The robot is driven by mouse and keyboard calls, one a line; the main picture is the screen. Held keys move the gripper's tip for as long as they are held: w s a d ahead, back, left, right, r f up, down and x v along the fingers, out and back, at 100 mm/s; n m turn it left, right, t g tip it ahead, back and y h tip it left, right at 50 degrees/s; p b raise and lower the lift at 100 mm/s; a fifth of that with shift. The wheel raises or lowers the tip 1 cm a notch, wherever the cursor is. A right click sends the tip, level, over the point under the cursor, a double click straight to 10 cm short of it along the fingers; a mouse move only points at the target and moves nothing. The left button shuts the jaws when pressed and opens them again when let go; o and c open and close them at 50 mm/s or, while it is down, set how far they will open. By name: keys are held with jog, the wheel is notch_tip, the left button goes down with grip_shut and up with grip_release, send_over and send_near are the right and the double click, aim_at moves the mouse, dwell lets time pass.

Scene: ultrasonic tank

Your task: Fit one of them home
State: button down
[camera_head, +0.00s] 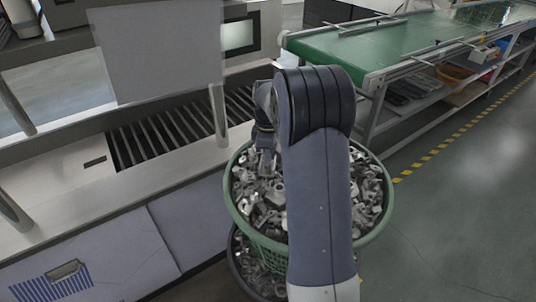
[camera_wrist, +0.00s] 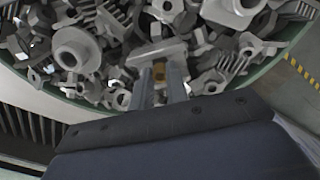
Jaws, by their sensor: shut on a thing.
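My gripper (camera_wrist: 160,80) is low over a green basket (camera_head: 240,219) heaped with grey metal parts (camera_head: 268,216). In the wrist view its two fingers are closed on a grey metal part (camera_wrist: 157,53), with a small brownish patch showing between them. The held part's lower side is hidden among the heap, so I cannot tell whether it touches other parts. In the head view my arm covers the middle of the basket, and the fingertips are hard to make out. The parts lie jumbled, with flanged, round and finned shapes.
A long machine with a slatted bed (camera_head: 180,128) stands left of the basket, with a grey panel (camera_head: 158,50) above it. A second container (camera_head: 257,274) is under the basket. A green-topped bench (camera_head: 370,45) stands behind. The floor at right is clear.

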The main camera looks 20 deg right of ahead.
jog(key=shift+f, duration=0.15)
jog(key=c, duration=1.3)
grip_release()
notch_tip(320, 180, up, 11)
jog(key=shift+b, duration=0.35)
jog(key=shift+f, duration=0.15)
notch_tip(320, 180, down, 10)
jog(key=shift+f+p, duration=0.25)
jog(key=shift+p, duration=0.05)
jog(key=shift+r, duration=0.15)
